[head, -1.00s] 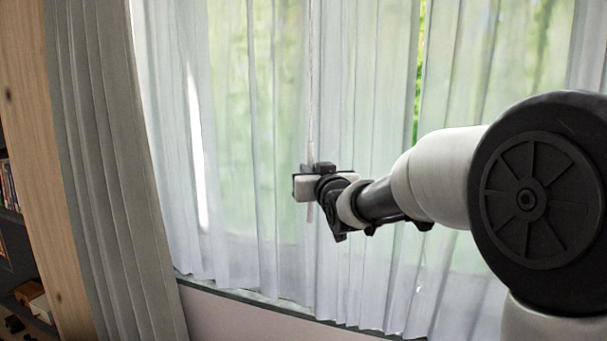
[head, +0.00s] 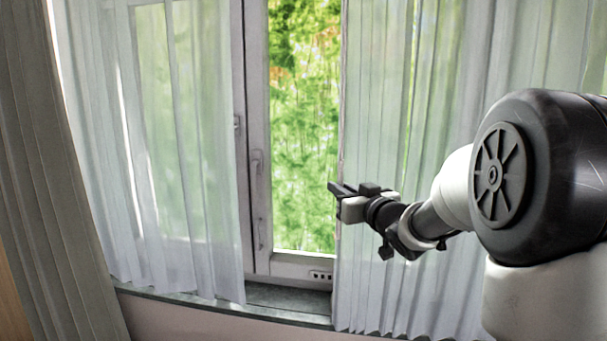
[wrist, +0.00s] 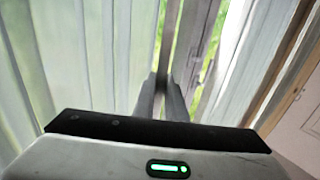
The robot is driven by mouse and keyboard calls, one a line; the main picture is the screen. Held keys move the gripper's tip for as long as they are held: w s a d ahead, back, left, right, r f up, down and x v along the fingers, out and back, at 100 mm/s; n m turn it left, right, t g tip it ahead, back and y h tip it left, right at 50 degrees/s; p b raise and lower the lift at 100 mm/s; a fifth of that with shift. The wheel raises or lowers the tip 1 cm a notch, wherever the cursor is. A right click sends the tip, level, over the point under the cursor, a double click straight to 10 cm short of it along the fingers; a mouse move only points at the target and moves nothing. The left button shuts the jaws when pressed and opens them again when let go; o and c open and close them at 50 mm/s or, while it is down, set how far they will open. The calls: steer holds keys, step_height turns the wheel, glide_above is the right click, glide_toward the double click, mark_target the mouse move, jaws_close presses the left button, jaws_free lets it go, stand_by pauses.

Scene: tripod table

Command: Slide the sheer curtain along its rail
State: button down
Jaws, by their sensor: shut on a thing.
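The right sheer curtain panel (head: 400,120) is white and pleated, and its left edge hangs at the middle of the head view. A thin upright wand (head: 341,140) runs along that edge. My gripper (head: 336,189) is at the edge, shut on the wand. In the wrist view the wand (wrist: 168,45) rises from between the two grey fingers (wrist: 162,98). The left sheer panel (head: 185,150) hangs apart from the right one. The rail is out of view above.
Between the panels the window frame (head: 254,200) and green outdoors (head: 302,120) are uncovered. Window handles (head: 257,162) stick out there. A sill (head: 285,301) runs below. A thicker grey drape (head: 45,180) hangs at the far left.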

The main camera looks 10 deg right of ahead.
steer(key=s+d+p, duration=0.2)
steer(key=s+d, duration=0.2)
steer(key=d, duration=0.7)
steer(key=s+d+p, duration=0.3)
steer(key=s+d, duration=0.1)
steer(key=d, duration=0.8)
steer(key=s+d+p, duration=0.3)
steer(key=s+d, duration=0.1)
steer(key=d, duration=0.8)
steer(key=shift+s+d, duration=0.15)
steer(key=shift+s, duration=0.2)
steer(key=shift+r, duration=0.1)
steer(key=c, duration=1.8)
jaws_free()
steer(key=shift+w, duration=0.1)
steer(key=b+v, duration=0.1)
steer(key=v, duration=1.6)
steer(key=shift+s+b, duration=0.3)
steer(key=shift+b, duration=0.1)
steer(key=shift+w, duration=0.1)
